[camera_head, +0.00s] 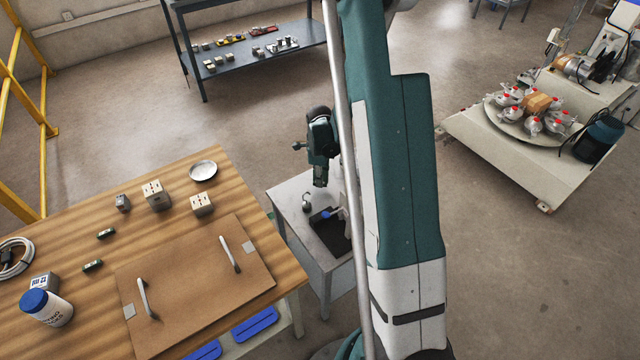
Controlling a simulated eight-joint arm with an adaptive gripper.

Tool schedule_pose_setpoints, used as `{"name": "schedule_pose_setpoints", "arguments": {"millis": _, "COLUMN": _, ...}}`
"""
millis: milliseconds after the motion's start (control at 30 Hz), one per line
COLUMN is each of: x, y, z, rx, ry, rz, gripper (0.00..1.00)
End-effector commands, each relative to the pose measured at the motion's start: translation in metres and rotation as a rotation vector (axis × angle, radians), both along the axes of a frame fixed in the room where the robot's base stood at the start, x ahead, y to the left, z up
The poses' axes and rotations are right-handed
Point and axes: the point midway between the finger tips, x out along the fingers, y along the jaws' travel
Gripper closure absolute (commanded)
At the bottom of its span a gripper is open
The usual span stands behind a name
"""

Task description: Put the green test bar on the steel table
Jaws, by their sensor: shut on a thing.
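My gripper (320,178) hangs from my teal wrist, pointing down above the back of a small grey steel table (290,192). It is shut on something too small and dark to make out. I cannot tell whether that is the green test bar. Two small dark green pieces, one farther back (106,233) and one nearer (92,265), lie on the wooden table (190,262) at left. A black tray (332,236) and a blue-handled tool (326,214) occupy the steel table's right part. My arm hides its right side.
A small metal item (306,203) stands on the steel table near its middle. The wooden table holds blocks (157,195), a round dish (203,170), a brown board with handles (195,280) and a blue-lidded tub (45,308). The steel table's left and front-left surface is clear.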

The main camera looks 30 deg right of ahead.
Motion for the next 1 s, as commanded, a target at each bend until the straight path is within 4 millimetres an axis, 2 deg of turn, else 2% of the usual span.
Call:
{"name": "schedule_pose_setpoints", "arguments": {"millis": 33, "x": 0.000, "y": 0.000, "z": -0.007, "rx": 0.000, "ry": 0.000, "rz": 0.000, "gripper": 0.99}}
{"name": "schedule_pose_setpoints", "arguments": {"millis": 167, "x": 0.000, "y": 0.000, "z": -0.015, "rx": 0.000, "ry": 0.000, "rz": 0.000, "gripper": 0.99}}
{"name": "schedule_pose_setpoints", "arguments": {"millis": 633, "x": 0.000, "y": 0.000, "z": -0.019, "rx": 0.000, "ry": 0.000, "rz": 0.000, "gripper": 0.99}}
{"name": "schedule_pose_setpoints", "arguments": {"millis": 667, "x": 0.000, "y": 0.000, "z": -0.019, "rx": 0.000, "ry": 0.000, "rz": 0.000, "gripper": 0.90}}
{"name": "schedule_pose_setpoints", "arguments": {"millis": 767, "x": 0.000, "y": 0.000, "z": -0.018, "rx": 0.000, "ry": 0.000, "rz": 0.000, "gripper": 0.76}}
{"name": "schedule_pose_setpoints", "arguments": {"millis": 1000, "x": 0.000, "y": 0.000, "z": -0.018, "rx": 0.000, "ry": 0.000, "rz": 0.000, "gripper": 0.76}}
